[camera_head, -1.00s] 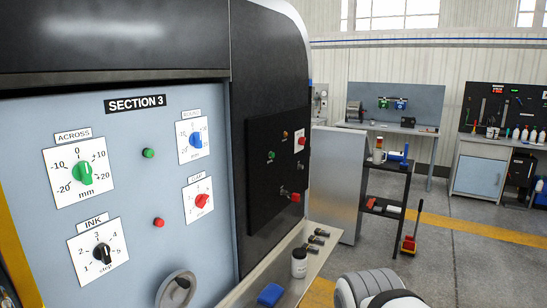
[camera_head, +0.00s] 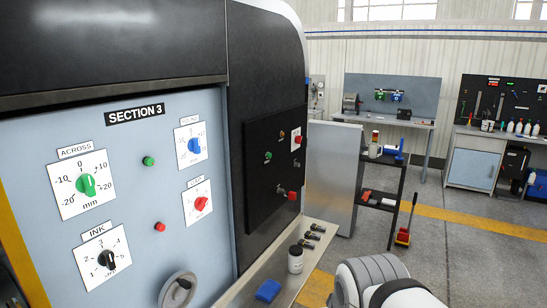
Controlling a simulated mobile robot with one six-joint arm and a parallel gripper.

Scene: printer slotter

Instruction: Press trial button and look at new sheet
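The machine's light blue panel (camera_head: 135,215), labelled SECTION 3, fills the left side of the head view. It carries a green knob (camera_head: 86,185), a black knob (camera_head: 106,259), a blue knob (camera_head: 194,145), a red knob (camera_head: 201,203), a green button (camera_head: 148,161) and a red button (camera_head: 160,227). A black side panel (camera_head: 262,205) holds small buttons, including a green one (camera_head: 268,156), an orange one (camera_head: 282,134) and red ones (camera_head: 297,139). I cannot read which is the trial button. No printed sheet is clearly identifiable. My gripper is out of view; part of my arm shows at bottom right.
A ledge (camera_head: 240,289) below the panels holds a blue block (camera_head: 268,290), a jar (camera_head: 296,259) and several dark cylinders. A black shelf cart (camera_head: 378,199) stands to the right. Workbenches (camera_head: 472,160) line the back wall. The grey floor (camera_head: 460,265) at right is mostly clear.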

